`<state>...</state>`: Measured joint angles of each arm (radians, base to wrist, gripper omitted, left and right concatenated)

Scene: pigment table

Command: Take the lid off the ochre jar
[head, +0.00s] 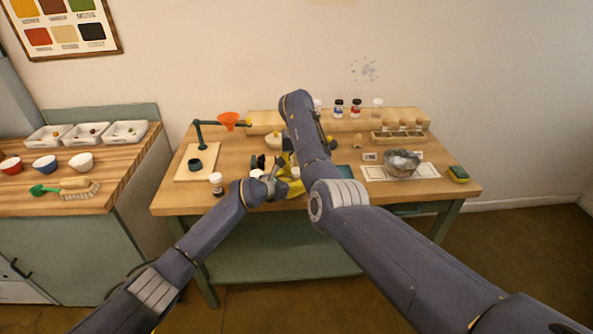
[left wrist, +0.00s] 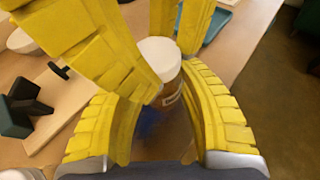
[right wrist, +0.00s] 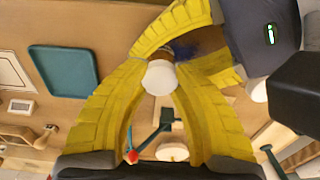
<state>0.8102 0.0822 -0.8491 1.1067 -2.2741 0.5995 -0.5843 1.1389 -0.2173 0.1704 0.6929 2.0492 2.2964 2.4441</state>
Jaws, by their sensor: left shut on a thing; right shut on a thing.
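My left gripper (left wrist: 160,118) is shut on the jar's body, a finger on either side. My right gripper (right wrist: 158,90) is shut on the white lid (right wrist: 160,77), with its fingers coming from above. The lid appears seated on the jar; any gap is too small to tell. In the head view my left gripper (head: 276,182) and right gripper (head: 291,165) meet near the table's front edge, largely hiding the jar.
A small white-lidded jar (head: 216,179) stands left of my grippers. An orange funnel (head: 228,121) is on a stand at the left. A teal tray (right wrist: 65,80) lies nearby. A metal bowl (head: 402,162), a sponge (head: 459,173) and a wooden rack (head: 400,136) are at the right.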

